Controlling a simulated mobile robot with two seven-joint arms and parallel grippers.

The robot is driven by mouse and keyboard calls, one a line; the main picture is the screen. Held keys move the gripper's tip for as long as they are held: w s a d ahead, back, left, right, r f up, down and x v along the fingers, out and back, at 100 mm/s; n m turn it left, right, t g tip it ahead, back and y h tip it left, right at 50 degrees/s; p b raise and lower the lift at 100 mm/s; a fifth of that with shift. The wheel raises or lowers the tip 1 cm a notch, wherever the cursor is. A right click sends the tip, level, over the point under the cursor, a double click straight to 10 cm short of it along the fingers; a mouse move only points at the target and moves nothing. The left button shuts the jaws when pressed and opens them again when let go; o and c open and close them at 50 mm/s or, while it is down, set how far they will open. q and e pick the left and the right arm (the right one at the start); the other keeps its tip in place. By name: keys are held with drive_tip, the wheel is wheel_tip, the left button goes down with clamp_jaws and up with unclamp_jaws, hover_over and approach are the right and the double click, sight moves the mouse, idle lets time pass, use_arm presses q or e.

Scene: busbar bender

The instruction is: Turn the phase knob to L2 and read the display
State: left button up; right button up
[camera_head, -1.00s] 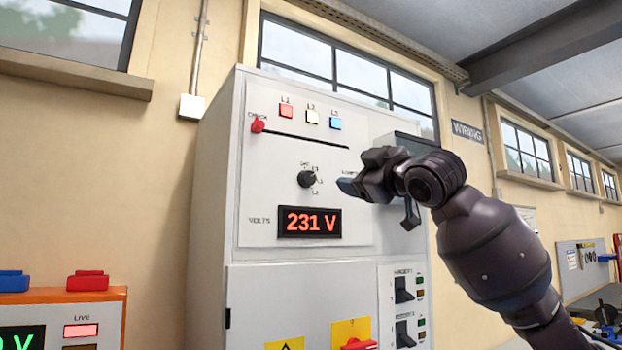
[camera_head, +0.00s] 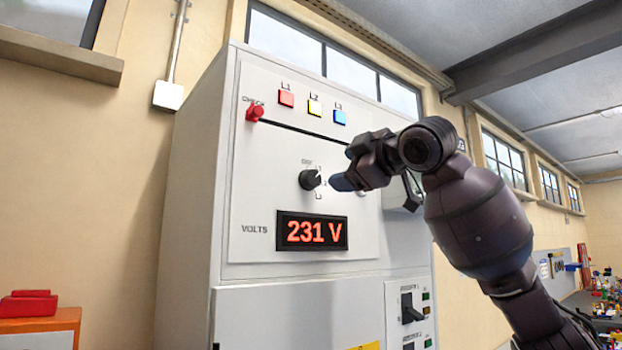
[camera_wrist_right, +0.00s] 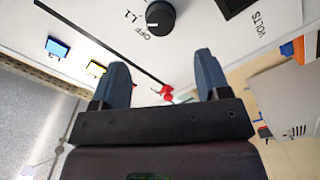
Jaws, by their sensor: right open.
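The black phase knob (camera_head: 310,179) sits on the white cabinet's upper panel, with small position labels around it. It also shows in the right wrist view (camera_wrist_right: 160,17) near the top, with OFF and L1 readable. The display (camera_head: 312,231) below the knob reads 231 V in red. My right gripper (camera_head: 345,182) is just right of the knob and apart from it. Its two fingers (camera_wrist_right: 162,72) are spread and empty in the wrist view. My left gripper is not in view.
Red, yellow and blue lamps (camera_head: 314,106) line the panel's top. A red check knob (camera_head: 255,112) is at upper left. A breaker switch (camera_head: 411,309) is on the lower right panel. An orange unit (camera_head: 50,326) stands at lower left.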

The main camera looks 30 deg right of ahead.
sight(314, 178)
drive_tip(key=w+p, duration=0.1)
drive_tip(key=w, duration=0.5)
drive_tip(key=w+p, duration=0.1)
drive_tip(key=w, duration=0.2)
drive_tip(key=shift+w+a+p, duration=0.35)
drive_tip(key=shift+a, duration=0.05)
drive_tip(key=c, duration=0.9)
